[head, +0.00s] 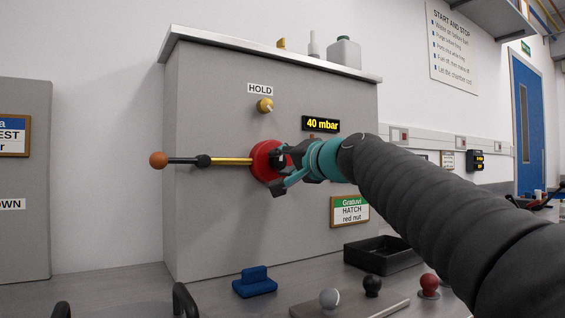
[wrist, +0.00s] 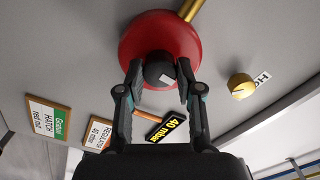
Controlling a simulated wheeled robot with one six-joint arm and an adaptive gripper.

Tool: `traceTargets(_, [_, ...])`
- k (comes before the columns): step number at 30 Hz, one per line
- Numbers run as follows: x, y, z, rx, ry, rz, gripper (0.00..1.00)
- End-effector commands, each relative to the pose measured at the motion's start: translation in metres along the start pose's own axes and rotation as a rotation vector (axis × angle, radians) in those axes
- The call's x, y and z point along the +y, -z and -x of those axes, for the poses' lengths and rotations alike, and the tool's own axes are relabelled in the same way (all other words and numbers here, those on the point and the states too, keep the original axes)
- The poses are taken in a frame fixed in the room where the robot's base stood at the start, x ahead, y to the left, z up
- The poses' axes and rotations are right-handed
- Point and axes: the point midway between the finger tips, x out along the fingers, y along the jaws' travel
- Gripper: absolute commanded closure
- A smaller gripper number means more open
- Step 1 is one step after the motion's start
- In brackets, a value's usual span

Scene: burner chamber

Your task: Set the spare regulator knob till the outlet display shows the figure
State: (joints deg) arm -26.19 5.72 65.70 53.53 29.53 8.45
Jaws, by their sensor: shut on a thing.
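My gripper (head: 281,160) is at the red disc (head: 263,158) on the front of the grey cabinet. In the wrist view its two fingers (wrist: 160,80) are shut on a dark round knob (wrist: 157,68) with a pale mark, in front of the disc's middle. I take it for the regulator knob. The outlet display (head: 321,124) reads "40 mbar" in yellow; it also shows tilted in the wrist view (wrist: 168,130). A framed card (wrist: 103,131) there reads "REGULATOR 40 mbar". In the head view my gripper hides most of the knob.
A brass bar (head: 232,161) runs left from the disc to an orange ball (head: 158,160). A brass knob (head: 265,105) sits under "HOLD". Below are a blue block (head: 254,283), a black tray (head: 383,254) and a plate with several knobs (head: 350,308).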

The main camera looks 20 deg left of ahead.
Motion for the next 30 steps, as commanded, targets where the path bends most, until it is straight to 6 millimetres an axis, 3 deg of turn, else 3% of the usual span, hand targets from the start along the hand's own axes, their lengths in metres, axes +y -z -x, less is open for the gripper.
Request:
traceTargets(1, [0.000, 0.001, 0.000, 0.002, 0.000, 0.000, 0.57])
traceTargets(3, [0.000, 0.001, 0.000, 0.001, 0.000, 0.000, 0.40])
traceTargets(16, [0.000, 0.001, 0.006, 0.002, 0.000, 0.001, 0.39])
traceTargets(20, [-0.001, 0.002, 0.023, 0.004, 0.000, 0.001, 0.39])
traceTargets(30, [0.000, 0.001, 0.086, 0.004, -0.001, 0.002, 0.39])
